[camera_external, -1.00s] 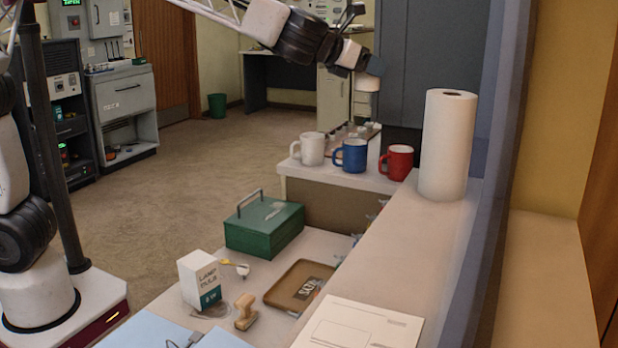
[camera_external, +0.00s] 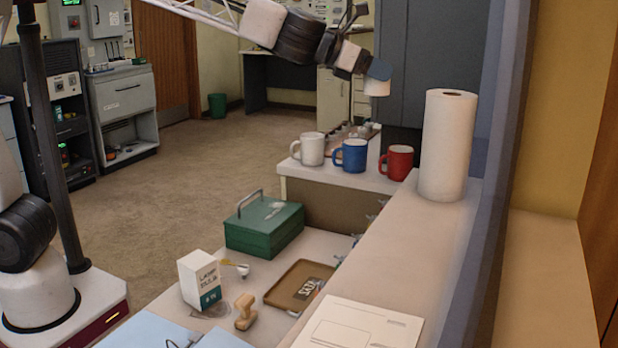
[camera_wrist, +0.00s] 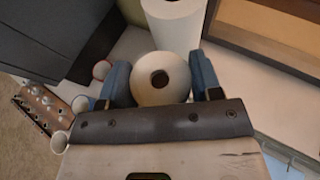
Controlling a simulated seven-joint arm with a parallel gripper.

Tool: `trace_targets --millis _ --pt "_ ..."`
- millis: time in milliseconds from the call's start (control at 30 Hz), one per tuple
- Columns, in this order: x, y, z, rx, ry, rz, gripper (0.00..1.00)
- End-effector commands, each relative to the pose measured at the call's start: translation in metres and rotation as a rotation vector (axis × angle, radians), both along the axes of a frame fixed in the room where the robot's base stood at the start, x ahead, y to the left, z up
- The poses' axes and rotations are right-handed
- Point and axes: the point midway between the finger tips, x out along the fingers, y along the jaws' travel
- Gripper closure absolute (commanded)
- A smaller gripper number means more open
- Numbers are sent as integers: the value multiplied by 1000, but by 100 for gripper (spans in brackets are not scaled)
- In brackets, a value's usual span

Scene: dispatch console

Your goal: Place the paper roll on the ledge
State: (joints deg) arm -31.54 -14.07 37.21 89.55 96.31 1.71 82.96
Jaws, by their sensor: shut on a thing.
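My gripper (camera_external: 378,72) is shut on a white paper roll (camera_external: 377,88), held in the air above and behind the mugs. In the wrist view the roll (camera_wrist: 150,93) sits between the two blue fingers of my gripper (camera_wrist: 160,80), its dark core hole facing the camera. The pale ledge (camera_external: 400,240) runs along the right side. In the external view the held roll is left of the tall roll and apart from the ledge. Its lower end is hidden in the wrist view.
A tall white roll (camera_external: 447,145) stands upright on the ledge's far end. White (camera_external: 312,149), blue (camera_external: 351,155) and red (camera_external: 398,162) mugs stand beside it on a lower top. A paper form (camera_external: 357,327) lies on the near ledge; the middle is clear.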

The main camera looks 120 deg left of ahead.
Motion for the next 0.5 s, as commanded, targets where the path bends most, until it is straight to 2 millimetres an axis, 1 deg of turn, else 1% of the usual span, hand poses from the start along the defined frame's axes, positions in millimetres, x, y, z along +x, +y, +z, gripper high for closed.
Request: trace_targets --millis 500 --pt "6 -11 0 0 0 -81 66"
